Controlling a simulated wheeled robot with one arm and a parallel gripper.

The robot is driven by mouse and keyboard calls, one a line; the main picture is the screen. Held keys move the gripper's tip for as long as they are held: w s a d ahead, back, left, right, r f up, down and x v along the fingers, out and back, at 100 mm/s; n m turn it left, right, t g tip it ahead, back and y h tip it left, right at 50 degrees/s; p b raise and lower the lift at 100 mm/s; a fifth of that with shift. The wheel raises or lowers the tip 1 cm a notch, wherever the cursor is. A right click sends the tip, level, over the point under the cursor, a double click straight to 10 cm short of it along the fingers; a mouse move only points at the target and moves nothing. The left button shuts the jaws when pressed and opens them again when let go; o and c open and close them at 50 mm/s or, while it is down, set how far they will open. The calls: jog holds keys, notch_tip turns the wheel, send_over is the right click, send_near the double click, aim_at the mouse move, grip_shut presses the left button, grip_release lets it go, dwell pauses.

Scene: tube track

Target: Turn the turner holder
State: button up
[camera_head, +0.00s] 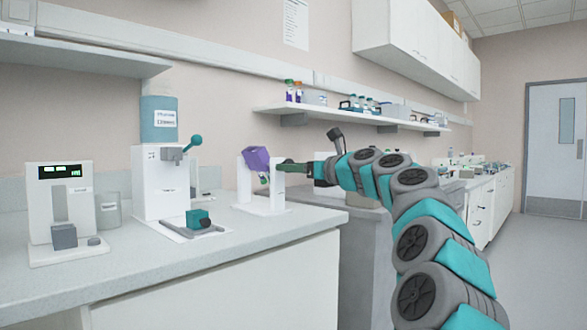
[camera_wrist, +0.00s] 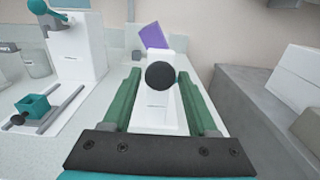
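The turner is a white stand (camera_head: 264,210) near the right end of the counter, with a purple holder (camera_head: 256,159) on top that sits tilted. In the wrist view the purple holder (camera_wrist: 153,36) shows behind the white upright (camera_wrist: 158,112). A round black knob (camera_wrist: 160,75) on the near side of the stand faces my wrist camera. My gripper (camera_head: 285,167) reaches in from the right at the holder's height. Its green fingers are open, one on each side of the knob, with visible gaps to it. How far the fingertips reach past the knob is unclear.
A white dispenser (camera_head: 160,185) with a teal lever and a blue container stands left of the turner. A white device with a green display (camera_head: 62,200) is farther left. A wall shelf (camera_head: 345,118) with bottles hangs above. A grey lower bench (camera_wrist: 255,110) lies right of the turner.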

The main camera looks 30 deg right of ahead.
grip_shut()
